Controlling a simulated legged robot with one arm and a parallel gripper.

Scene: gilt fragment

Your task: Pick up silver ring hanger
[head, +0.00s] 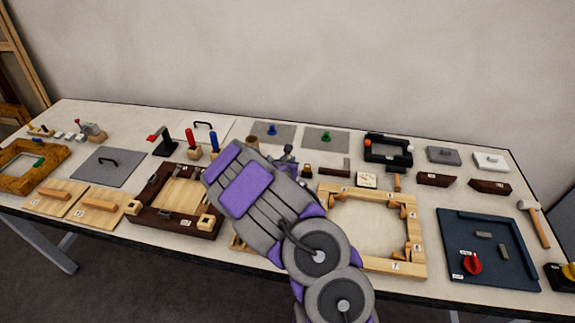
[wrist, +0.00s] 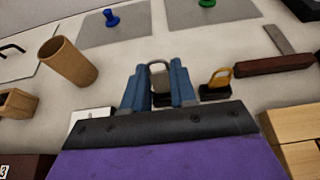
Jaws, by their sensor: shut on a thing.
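The silver ring hanger (wrist: 158,68) shows in the wrist view as a grey ring above a small black base. My gripper (wrist: 159,82) has its blue fingers on both sides of it and is shut on it. The underside of the base is hidden, so I cannot tell whether it still touches the table. In the head view my grey and purple arm covers most of the gripper (head: 287,165), and the silver ring hanger cannot be made out there.
A gold ring hanger (wrist: 217,80) on a black base stands close to the right of the fingers. A brown cup (wrist: 68,60) is to the left. A dark red block (wrist: 272,64) lies at right. Blue (wrist: 111,18) and green (wrist: 207,3) knobs stand on grey plates behind.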

